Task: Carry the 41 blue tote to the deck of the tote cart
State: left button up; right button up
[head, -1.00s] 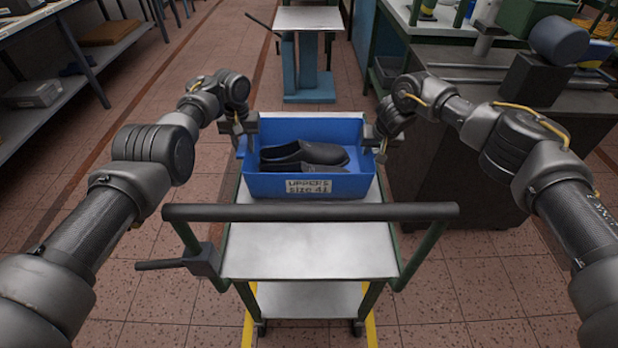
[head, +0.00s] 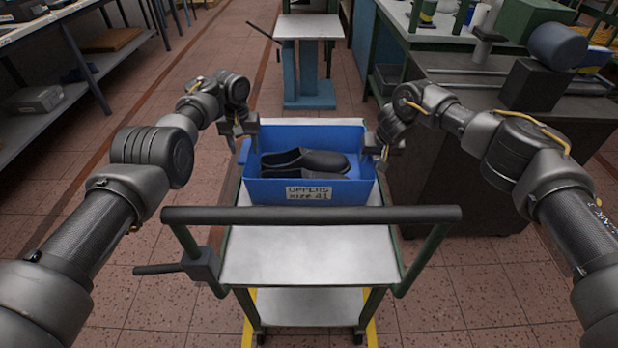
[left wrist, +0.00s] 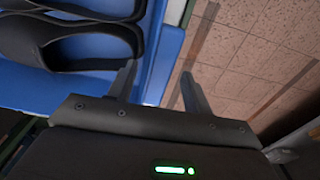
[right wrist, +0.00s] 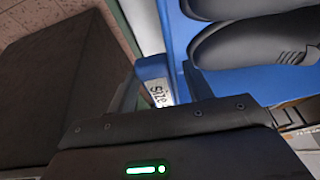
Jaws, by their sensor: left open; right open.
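The blue tote (head: 263,192) sits on the upper deck (head: 310,255) of the tote cart, towards its far end. Its front label reads "UPPERS size 41", and dark shoes (head: 305,160) lie inside. My left gripper (head: 246,140) is open at the tote's left end. In the left wrist view, its fingers (left wrist: 158,85) are apart, with the tote's blue rim (left wrist: 166,58) between them. My right gripper (head: 379,153) is open at the right end, close to the rim. The right wrist view shows the tote's blue corner (right wrist: 152,68) by its partly hidden fingers.
The cart's dark push bar (head: 310,215) crosses in front of the tote. A dark workbench (head: 450,185) stands close on the right. A shelf rack (head: 50,110) is at the left, and a blue-legged stand (head: 308,75) is beyond the cart. The near deck is bare.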

pick_arm(q)
jog(key=shift+s+d+r, duration=0.1)
jog(key=shift+s+r, duration=0.05)
jog(key=shift+r, duration=3.3)
pick_arm(e)
jog(key=shift+w+f, duration=0.15)
jog(key=shift+f, duration=0.25)
pick_arm(q)
jog(key=shift+r+p, duration=0.3)
jog(key=shift+r, duration=0.2)
pick_arm(e)
jog(key=shift+a+r, duration=0.15)
jog(key=shift+r, duration=0.4)
jog(key=v, duration=1.1)
jog(key=shift+s+r, duration=0.1)
jog(key=shift+s, duration=0.1)
